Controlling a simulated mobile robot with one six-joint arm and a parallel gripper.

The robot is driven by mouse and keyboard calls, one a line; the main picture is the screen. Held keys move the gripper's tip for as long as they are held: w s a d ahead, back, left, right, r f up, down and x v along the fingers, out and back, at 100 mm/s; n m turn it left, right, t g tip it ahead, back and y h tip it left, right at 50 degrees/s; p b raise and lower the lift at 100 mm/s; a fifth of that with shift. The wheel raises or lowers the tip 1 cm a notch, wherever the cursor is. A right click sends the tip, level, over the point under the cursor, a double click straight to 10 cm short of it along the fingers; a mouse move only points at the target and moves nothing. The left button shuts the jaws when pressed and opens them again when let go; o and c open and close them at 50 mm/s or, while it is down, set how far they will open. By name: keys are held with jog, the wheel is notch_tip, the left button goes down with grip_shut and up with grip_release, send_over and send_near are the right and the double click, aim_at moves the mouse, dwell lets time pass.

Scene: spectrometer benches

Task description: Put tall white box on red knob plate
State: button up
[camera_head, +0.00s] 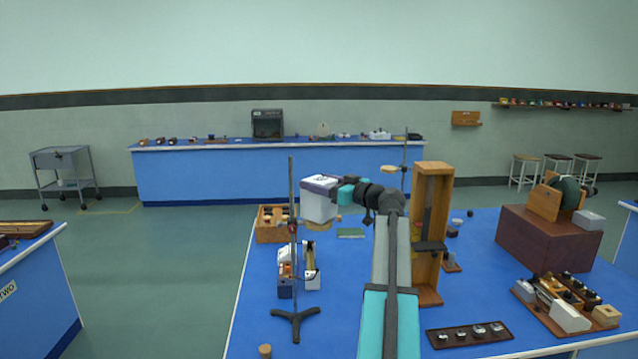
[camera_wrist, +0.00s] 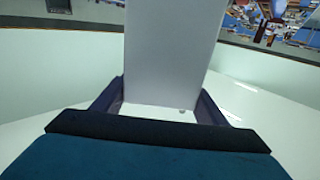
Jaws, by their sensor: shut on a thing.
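A white box (camera_head: 319,205) is held over the back left part of the blue bench. My gripper (camera_head: 325,184) is shut on it, with dark fingers along its sides. In the wrist view the pale box (camera_wrist: 170,55) stands between the two fingers of my gripper (camera_wrist: 160,108). I cannot tell how high its underside is above the bench. I cannot pick out the red knob plate with certainty. A dark plate with several pale knobs (camera_head: 469,335) lies at the front right, but no red shows on it.
A thin stand (camera_head: 292,260) rises close left of the held box, beside a wooden box (camera_head: 268,236). A tall wooden frame (camera_head: 432,220) stands right of my arm. A dark red box (camera_head: 540,240) is at the right. Bare blue bench (camera_head: 335,310) lies front centre.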

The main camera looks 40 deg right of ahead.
jog(key=o, duration=2.1)
jog(key=shift+c, duration=0.2)
jog(key=s+d+b, duration=0.1)
jog(key=s+b, duration=0.1)
jog(key=s, duration=1)
jog(key=shift+b, duration=0.35)
jog(key=shift+r, duration=0.1)
